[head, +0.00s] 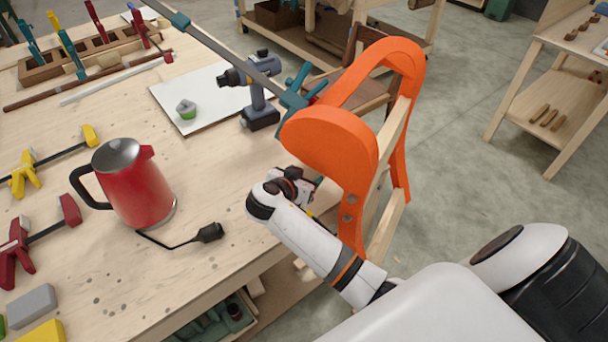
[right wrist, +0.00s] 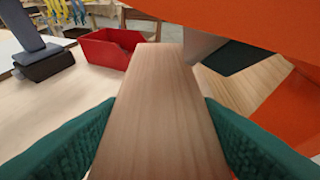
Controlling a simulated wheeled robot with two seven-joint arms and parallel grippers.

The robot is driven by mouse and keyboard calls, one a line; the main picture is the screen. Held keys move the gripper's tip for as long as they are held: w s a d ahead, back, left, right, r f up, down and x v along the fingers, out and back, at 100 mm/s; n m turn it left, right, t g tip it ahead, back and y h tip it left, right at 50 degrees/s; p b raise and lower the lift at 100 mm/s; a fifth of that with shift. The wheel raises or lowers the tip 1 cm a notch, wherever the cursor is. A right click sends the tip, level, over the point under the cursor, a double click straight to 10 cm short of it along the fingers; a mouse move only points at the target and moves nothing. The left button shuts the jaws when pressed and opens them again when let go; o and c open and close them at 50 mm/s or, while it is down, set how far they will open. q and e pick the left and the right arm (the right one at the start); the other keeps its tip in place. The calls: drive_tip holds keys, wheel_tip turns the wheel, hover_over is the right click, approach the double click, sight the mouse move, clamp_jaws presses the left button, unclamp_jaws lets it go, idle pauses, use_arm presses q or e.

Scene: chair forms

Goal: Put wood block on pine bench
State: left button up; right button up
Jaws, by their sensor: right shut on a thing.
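The wood block (right wrist: 160,90) is a long, pale brown piece with straight grain. It lies between the green finger pads of my right gripper (right wrist: 162,135) in the right wrist view, which is shut on it. In the head view my right gripper (head: 303,184) is at the right edge of the pine bench (head: 125,270), beside the orange chair form; the block is hidden there. The bench top also shows in the right wrist view (right wrist: 60,97), beyond and left of the block. I cannot tell whether the block touches it. My left gripper is not in view.
The orange chair form (head: 335,140) stands close by my right gripper. A red bin (right wrist: 108,48) shows ahead of the block.

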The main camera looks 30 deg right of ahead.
drive_tip(key=shift+f+b, duration=2.1)
drive_tip(key=shift+f, duration=0.85)
drive_tip(key=shift+f+b, duration=0.45)
drive_tip(key=shift+f, duration=0.1)
drive_tip(key=o, duration=1.3)
drive_tip(key=b+v, duration=0.2)
drive_tip(key=v, duration=0.9)
drive_tip(key=shift+f+b, duration=0.1)
drive_tip(key=shift+b, duration=0.3)
drive_tip(key=shift+s+a+r, duration=0.25)
drive_tip(key=shift+a+r, duration=0.1)
drive_tip(key=shift+a, duration=0.1)
